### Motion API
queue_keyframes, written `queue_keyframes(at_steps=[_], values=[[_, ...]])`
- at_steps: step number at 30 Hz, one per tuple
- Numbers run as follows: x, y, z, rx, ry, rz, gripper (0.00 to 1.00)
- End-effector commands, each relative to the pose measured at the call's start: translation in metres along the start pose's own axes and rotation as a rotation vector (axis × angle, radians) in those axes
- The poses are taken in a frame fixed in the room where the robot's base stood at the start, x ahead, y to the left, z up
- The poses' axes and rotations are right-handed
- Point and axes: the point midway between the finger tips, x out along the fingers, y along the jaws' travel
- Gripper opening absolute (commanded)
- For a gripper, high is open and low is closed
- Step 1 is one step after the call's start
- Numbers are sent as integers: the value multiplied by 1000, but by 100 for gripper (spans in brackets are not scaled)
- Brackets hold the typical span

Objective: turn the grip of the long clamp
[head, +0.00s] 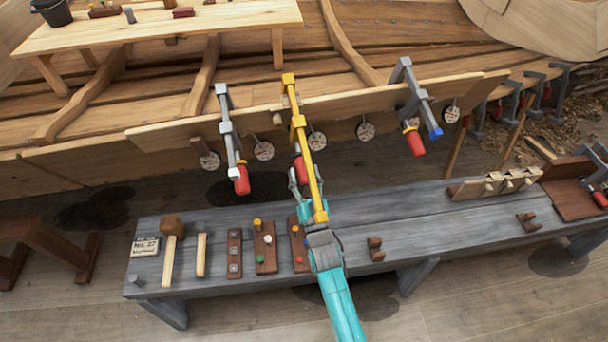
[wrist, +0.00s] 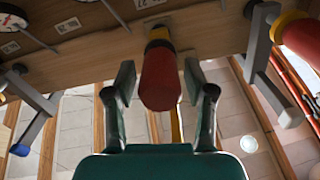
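The long clamp (head: 312,165) is the yellow one in the middle of the hull plank, its bar reaching down toward the bench in the head view. Its red grip (head: 301,169) hangs below the plank, partly hidden by the yellow bar. In the wrist view the red grip (wrist: 161,82) points toward me, with a yellow collar behind it at the plank. My gripper (head: 299,187) is at the grip from below, partly hidden by the bar. In the wrist view its fingers (wrist: 162,88) stand open on both sides of the grip, with a visible gap at each side.
A grey clamp with a red grip (head: 241,180) hangs to the left, and another with a blue end (head: 416,103) to the right. The grey bench (head: 400,210) below carries a mallet (head: 171,240) and several wooden blocks.

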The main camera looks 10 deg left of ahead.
Motion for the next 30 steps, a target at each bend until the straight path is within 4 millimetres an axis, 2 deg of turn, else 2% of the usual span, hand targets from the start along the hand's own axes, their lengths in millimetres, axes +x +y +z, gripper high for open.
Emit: queue_keyframes(at_steps=[1,3,5,17,30], values=[[0,0,0,0,0,0,34],[0,0,0,0,0,0,16],[0,0,0,0,0,0,4],[0,0,0,62,0,-3,4],[0,0,0,411,1,-17,4]])
